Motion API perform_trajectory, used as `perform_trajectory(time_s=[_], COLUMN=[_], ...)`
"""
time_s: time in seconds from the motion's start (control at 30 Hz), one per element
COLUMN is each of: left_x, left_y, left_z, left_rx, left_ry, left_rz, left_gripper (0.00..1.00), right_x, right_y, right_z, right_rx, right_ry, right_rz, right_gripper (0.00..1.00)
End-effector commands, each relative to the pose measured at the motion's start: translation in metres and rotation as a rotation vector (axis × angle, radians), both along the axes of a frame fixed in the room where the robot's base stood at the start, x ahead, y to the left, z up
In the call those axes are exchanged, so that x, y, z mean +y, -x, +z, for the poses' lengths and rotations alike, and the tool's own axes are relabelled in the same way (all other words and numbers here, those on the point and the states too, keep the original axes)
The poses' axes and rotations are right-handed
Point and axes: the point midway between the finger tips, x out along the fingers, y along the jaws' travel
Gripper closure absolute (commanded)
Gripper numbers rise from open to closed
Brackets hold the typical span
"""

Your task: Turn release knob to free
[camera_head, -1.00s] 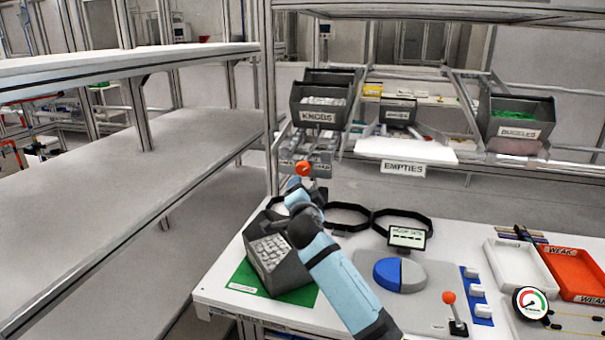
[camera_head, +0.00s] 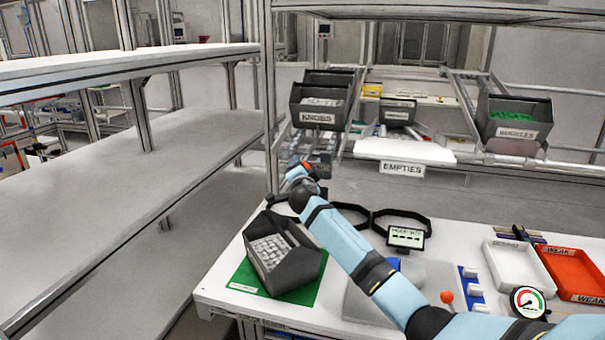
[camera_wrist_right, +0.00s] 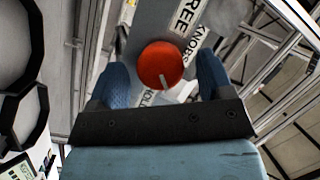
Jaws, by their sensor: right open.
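The red round release knob (camera_wrist_right: 160,66) sits on a grey plate in the right wrist view. Its pale pointer mark faces the bottom of the picture, toward a partly hidden label (camera_wrist_right: 152,98). A FREE label (camera_wrist_right: 188,16) is above it. My right gripper (camera_wrist_right: 162,74) is open, with one blue finger on each side of the knob and a gap on both sides. I cannot tell how deep the fingers reach. In the head view the right gripper (camera_head: 298,170) covers most of the knob. My left gripper is not in view.
A KNOBS bin (camera_head: 318,104) stands on the rack above the knob.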

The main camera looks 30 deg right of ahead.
Motion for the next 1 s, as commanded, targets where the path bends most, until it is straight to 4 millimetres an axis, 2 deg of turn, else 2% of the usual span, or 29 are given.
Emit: perform_trajectory(time_s=[0.13,0.17,0.3,0.37,1.0], left_x=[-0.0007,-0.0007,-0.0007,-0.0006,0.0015], left_y=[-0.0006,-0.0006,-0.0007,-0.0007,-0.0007], left_z=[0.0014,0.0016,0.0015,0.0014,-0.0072], left_rx=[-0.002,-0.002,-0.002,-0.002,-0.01], left_ry=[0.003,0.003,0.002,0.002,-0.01], left_rz=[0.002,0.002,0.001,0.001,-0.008], left_gripper=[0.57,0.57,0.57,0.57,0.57], right_x=[0.0001,0.0001,0.0002,0.0002,0.0014], right_y=[0.0002,0.0002,0.0003,0.0003,0.0001], right_z=[-0.0001,-0.0001,-0.0001,-0.0001,-0.002], right_rx=[0.0,0.0,0.0,0.0,0.088], right_ry=[0.0,0.0,0.0,0.0,0.072], right_rz=[0.0,0.0,0.0,0.0,-0.024], right_gripper=[0.26,0.31,0.63,0.75,0.75])
